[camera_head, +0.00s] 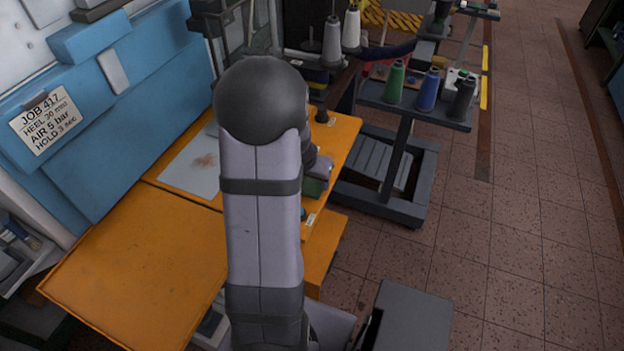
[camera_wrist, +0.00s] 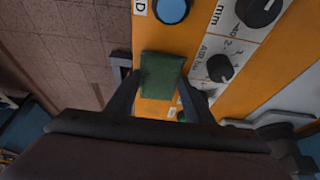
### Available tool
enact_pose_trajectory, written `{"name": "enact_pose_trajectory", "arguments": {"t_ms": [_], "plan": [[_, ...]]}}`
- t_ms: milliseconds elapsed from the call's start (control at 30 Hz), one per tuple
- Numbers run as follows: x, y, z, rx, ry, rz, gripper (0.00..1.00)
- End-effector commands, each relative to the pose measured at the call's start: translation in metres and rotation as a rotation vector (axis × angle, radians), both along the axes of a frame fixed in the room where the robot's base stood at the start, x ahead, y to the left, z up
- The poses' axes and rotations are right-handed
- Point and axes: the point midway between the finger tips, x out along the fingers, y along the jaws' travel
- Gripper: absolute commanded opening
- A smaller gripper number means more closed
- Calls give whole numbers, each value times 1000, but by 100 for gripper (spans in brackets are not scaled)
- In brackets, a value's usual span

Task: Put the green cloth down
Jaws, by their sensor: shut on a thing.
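The green cloth (camera_wrist: 161,76) is a small folded block between the fingers of my gripper (camera_wrist: 160,92) in the wrist view. My gripper is shut on it. Behind it lies the orange surface (camera_wrist: 150,107) of the bench. In the camera_head view a bit of green cloth (camera_head: 314,187) shows just right of my arm, over the orange bench (camera_head: 130,258). My arm hides most of the gripper there, and I cannot tell whether the cloth touches the bench.
A blue button (camera_wrist: 172,9) and black dials (camera_wrist: 220,68) on a pale panel are close to the cloth. A grey stained sheet (camera_head: 198,165) lies on the bench. A cart (camera_head: 410,110) with thread cones stands to the right. The bench's front left is bare.

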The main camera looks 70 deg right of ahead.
Motion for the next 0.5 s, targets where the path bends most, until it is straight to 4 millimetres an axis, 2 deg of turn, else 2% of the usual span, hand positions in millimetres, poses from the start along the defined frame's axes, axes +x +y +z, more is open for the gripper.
{"name": "enact_pose_trajectory", "arguments": {"t_ms": [367, 400, 467, 500], "plan": [[0, 0, -4, -1, -1, 0, 30], [0, 0, -2, -1, -1, 0, 55], [0, 0, -2, -1, -1, 0, 66], [0, 0, -2, -1, 0, 0, 66]]}}
